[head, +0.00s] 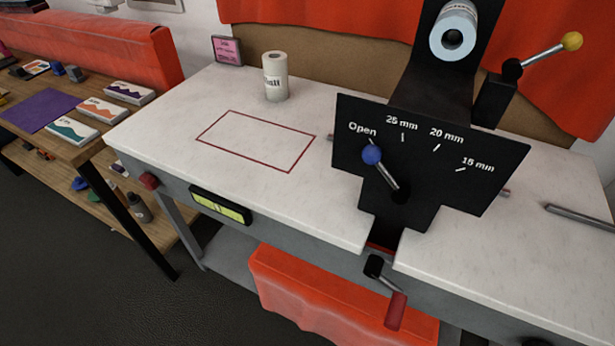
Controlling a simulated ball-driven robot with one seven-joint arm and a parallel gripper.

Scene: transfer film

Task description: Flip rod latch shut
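A black upright machine plate (430,160) stands on the white bench, marked "Open", 25 mm, 20 mm and 15 mm. A lever with a blue ball knob (372,155) is on its face, tilted up and left towards "Open". A metal rod lever with a yellow ball knob (571,41) sticks out up and right from a black block (494,103) beside the film roll (454,32). The roll sits on the black upper bracket. I cannot tell for certain which lever is the rod latch. My gripper is not in view.
The white bench (190,120) carries a red outlined rectangle (258,140) and a standing white roll (275,77). A crank with a red handle (396,311) projects from the front. A metal rod (580,217) lies at right. A wooden side table (75,150) stands at left.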

